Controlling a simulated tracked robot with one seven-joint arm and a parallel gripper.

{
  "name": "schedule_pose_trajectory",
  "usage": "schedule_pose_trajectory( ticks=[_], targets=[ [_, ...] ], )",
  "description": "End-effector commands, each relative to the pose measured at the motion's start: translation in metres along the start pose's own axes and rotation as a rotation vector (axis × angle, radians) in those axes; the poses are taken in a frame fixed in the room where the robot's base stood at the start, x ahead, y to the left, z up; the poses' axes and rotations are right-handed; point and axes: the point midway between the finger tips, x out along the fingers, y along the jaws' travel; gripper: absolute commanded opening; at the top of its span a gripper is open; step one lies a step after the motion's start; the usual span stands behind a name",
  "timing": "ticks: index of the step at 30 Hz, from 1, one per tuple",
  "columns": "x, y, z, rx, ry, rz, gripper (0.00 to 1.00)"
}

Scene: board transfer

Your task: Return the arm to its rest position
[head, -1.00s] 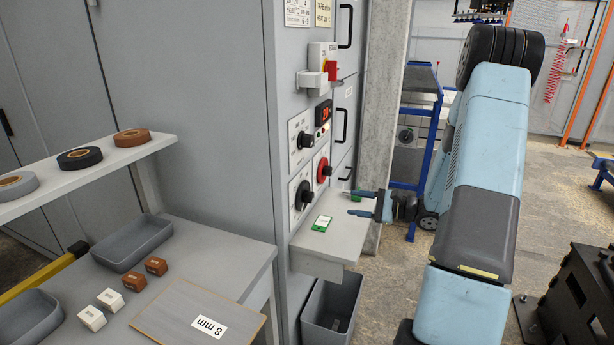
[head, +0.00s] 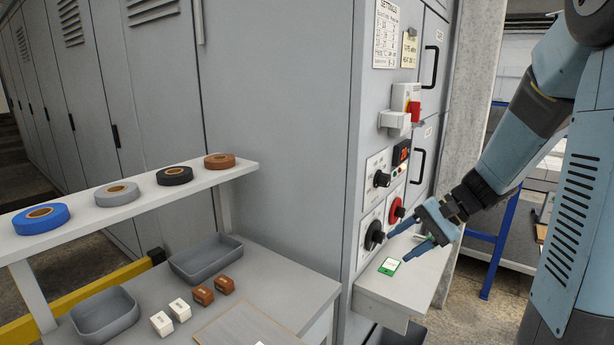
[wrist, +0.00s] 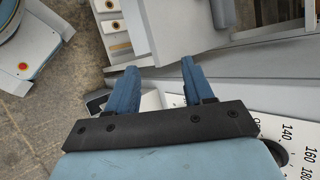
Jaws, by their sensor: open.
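My gripper (head: 397,246) is in the head view, in front of the control panel's lower dials and above a small grey shelf. Its two blue fingers stand apart with nothing between them. They also show apart and empty in the wrist view (wrist: 158,70). My arm reaches down to it from the upper right. A small green-edged white card (head: 389,266) lies on the shelf (head: 405,290) below the fingers, apart from them as far as I can tell.
The grey cabinet's black dial (head: 374,236) and red dial (head: 396,211) are close to the fingers. A red switch (head: 414,110) sits higher up. At left are a workbench (head: 290,285) with trays and small blocks, and a rack (head: 120,203) with tape rolls.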

Motion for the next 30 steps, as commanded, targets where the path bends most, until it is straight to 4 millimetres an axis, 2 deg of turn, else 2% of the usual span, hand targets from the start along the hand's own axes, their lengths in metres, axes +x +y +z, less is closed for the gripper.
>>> schedule_pose_trajectory(
  ticks=[3,12,21,30],
  targets=[
    [-0.005,-0.003,0.027,-0.081,0.036,0.102,0.52],
    [-0.024,0.001,0.081,-0.277,0.158,0.336,0.52],
    [-0.052,0.008,0.125,-0.475,0.329,0.521,0.52],
    [-0.085,0.013,0.159,-0.661,0.526,0.647,0.52]
  ],
)
